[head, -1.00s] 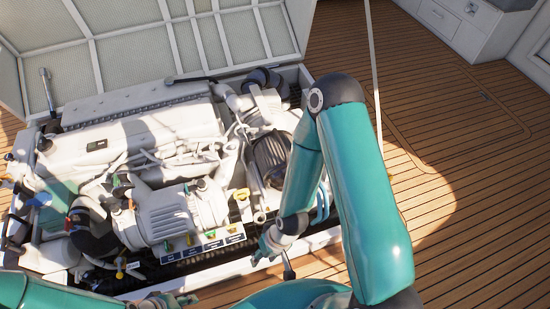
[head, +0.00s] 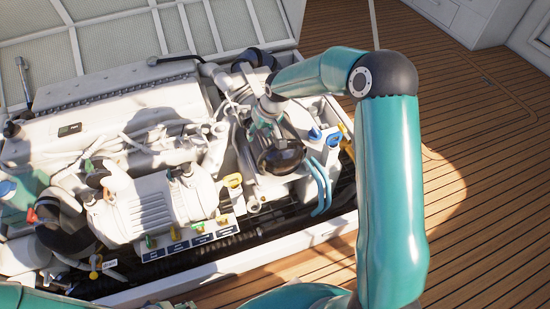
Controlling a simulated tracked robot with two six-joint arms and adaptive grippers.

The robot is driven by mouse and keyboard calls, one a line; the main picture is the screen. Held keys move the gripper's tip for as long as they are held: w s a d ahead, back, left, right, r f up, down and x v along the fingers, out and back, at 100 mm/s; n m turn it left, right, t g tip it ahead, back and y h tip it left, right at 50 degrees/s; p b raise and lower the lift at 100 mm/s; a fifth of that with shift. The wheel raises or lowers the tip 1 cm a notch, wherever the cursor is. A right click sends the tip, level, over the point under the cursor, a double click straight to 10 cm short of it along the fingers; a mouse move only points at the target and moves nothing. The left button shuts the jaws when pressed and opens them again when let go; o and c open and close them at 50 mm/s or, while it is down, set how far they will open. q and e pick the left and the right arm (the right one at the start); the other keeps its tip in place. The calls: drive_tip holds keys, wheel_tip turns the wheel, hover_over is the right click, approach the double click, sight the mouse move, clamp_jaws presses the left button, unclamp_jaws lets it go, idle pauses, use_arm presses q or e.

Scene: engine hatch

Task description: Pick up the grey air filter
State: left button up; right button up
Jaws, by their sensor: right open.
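The grey air filter (head: 283,160) is a dark, rounded, ribbed housing on the right part of the engine. My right gripper (head: 266,135) points down over its upper left side, with the jaws open. The gripper and wrist hide part of the filter. I cannot tell whether the fingers touch it. My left gripper (head: 167,304) only just shows at the bottom edge, and its jaws cannot be made out.
The white engine block (head: 110,125) fills the open hatch. Blue hoses (head: 319,187) and blue and yellow caps stand right of the filter. A row of coloured valves (head: 175,232) sits in front. The raised hatch lid (head: 120,30) stands behind. Wooden deck (head: 480,200) lies clear at right.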

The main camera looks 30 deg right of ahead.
drive_tip(key=w+d+r+m+h+b, duration=0.1)
drive_tip(key=w+d+r+h+b, duration=0.2)
drive_tip(key=d+r, duration=0.55)
drive_tip(key=shift+t+y, duration=0.3)
drive_tip(key=shift+y, duration=0.1)
drive_tip(key=x, duration=0.4)
drive_tip(key=b+x, duration=0.1)
drive_tip(key=x, duration=0.3)
drive_tip(key=d+b+x, duration=0.1)
drive_tip(key=x, duration=0.4)
drive_tip(key=shift+s+d, duration=0.1)
drive_tip(key=shift+s, duration=0.25)
use_arm(q)
wheel_tip(320, 180, down, 8)
drive_tip(key=shift+b, duration=0.45)
use_arm(e)
drive_tip(key=shift+d+x, duration=0.1)
drive_tip(key=shift+x, duration=1.2)
drive_tip(key=shift+d+x, duration=0.15)
drive_tip(key=shift+x, duration=1.15)
use_arm(q)
drive_tip(key=shift+f, duration=0.2)
use_arm(e)
drive_tip(key=shift+f, duration=0.2)
clamp_jaws()
drive_tip(key=shift+w+r, duration=0.1)
drive_tip(key=shift+r, duration=0.05)
